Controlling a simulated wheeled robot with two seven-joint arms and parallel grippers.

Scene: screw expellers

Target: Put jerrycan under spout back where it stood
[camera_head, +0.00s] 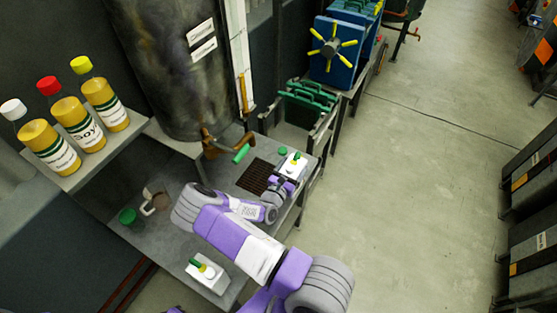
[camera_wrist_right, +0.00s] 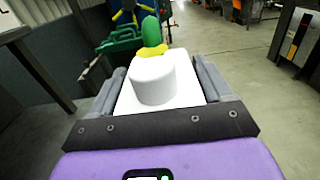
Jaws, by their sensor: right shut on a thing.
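A small white jerrycan (camera_head: 295,164) with a green and yellow top is at the right end of the grey bench, to the right of the dark grate. My right gripper (camera_head: 286,183) is shut on it. In the right wrist view the white jerrycan (camera_wrist_right: 163,82) is between the two fingers, its green and yellow top at the far side. Whether its base touches the bench is hidden. The tap spout with a green handle (camera_head: 241,153) is left of it, above the dark grate (camera_head: 256,176).
Another white jerrycan (camera_head: 207,274) stands at the bench's near corner. A pale jug (camera_head: 155,202) and a green lid (camera_head: 128,216) are on the left. Oil bottles (camera_head: 73,124) stand on a shelf. A green crate (camera_head: 307,97) is beyond the bench; floor on the right is clear.

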